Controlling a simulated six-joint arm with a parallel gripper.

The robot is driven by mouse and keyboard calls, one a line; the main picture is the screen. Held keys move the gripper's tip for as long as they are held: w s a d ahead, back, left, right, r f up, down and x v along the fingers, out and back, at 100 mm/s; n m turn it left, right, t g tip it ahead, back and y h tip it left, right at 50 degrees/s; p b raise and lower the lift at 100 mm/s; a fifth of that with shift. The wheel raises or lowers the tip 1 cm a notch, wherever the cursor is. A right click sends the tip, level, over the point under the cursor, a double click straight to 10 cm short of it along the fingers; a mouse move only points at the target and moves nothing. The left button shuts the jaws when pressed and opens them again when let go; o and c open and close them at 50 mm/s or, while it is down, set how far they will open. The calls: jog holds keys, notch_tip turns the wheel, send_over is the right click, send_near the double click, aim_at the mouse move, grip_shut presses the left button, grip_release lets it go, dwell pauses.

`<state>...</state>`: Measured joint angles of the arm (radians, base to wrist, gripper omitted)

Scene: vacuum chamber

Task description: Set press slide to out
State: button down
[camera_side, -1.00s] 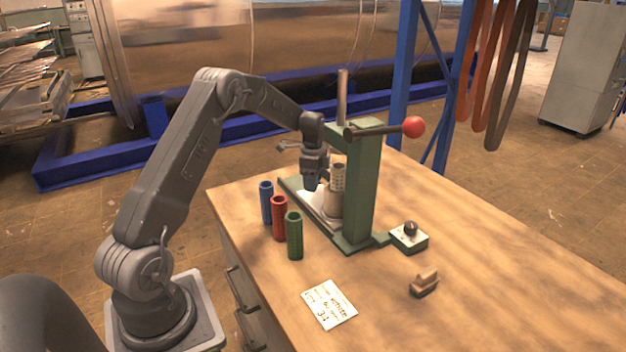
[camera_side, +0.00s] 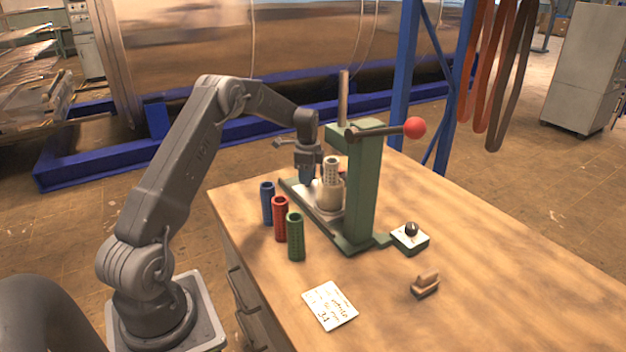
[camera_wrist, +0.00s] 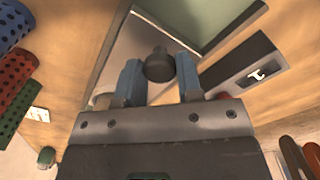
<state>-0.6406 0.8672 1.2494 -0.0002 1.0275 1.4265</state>
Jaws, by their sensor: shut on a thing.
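The green press (camera_side: 362,195) stands on the wooden table with its lever raised to the right, ending in a red ball. Its slide carries a metal cup (camera_side: 330,200) with a pale perforated sleeve (camera_side: 331,168) standing upright in it. The cup sits to the left of the press column. My gripper (camera_side: 307,182) is low beside the cup, on its left. In the wrist view, my gripper's two blue-grey fingers (camera_wrist: 158,78) are shut on a dark round knob (camera_wrist: 158,62) above a pale metal plate (camera_wrist: 140,38). The knob is hidden in the side view.
Blue (camera_side: 267,204), red (camera_side: 280,220) and green (camera_side: 295,238) perforated sleeves stand left of the press. A small box with a black knob (camera_side: 410,237), a wooden-topped block (camera_side: 425,285) and a written card (camera_side: 330,305) lie to the right and front. The right tabletop is clear.

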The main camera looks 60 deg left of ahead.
jog(key=shift+a+r, duration=0.1)
jog(key=shift+a, duration=3.85)
jog(key=c, duration=0.8)
grip_release()
notch_tip(320, 180, up, 14)
jog(key=shift+f, duration=0.15)
